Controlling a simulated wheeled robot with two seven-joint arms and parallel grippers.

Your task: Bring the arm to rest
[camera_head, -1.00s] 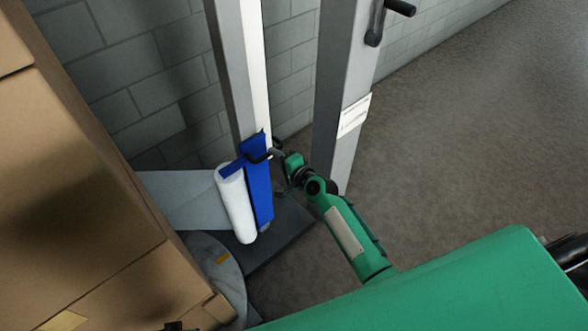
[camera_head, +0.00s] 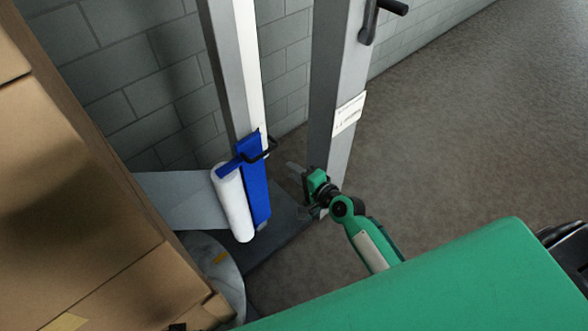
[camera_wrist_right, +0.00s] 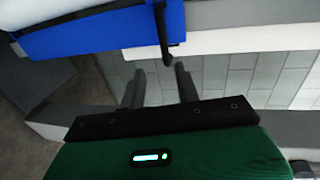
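My right gripper (camera_head: 297,172) is to the right of the blue carriage (camera_head: 254,180) on the grey mast, apart from it. Its two dark fingers also show in the right wrist view (camera_wrist_right: 160,88), spread with an empty gap between them. The carriage's black handle (camera_head: 271,149) juts out just left of and above the gripper. In the right wrist view the handle (camera_wrist_right: 162,35) hangs beyond the fingertips, touching neither. My green right arm (camera_head: 368,240) reaches up from the lower right. My left gripper is not seen.
A white film roll (camera_head: 233,205) stands beside the carriage. Stacked cardboard boxes (camera_head: 80,190) fill the left. A second grey post (camera_head: 337,100) with a crank handle (camera_head: 374,20) stands close behind my right gripper. Open floor (camera_head: 460,130) lies to the right.

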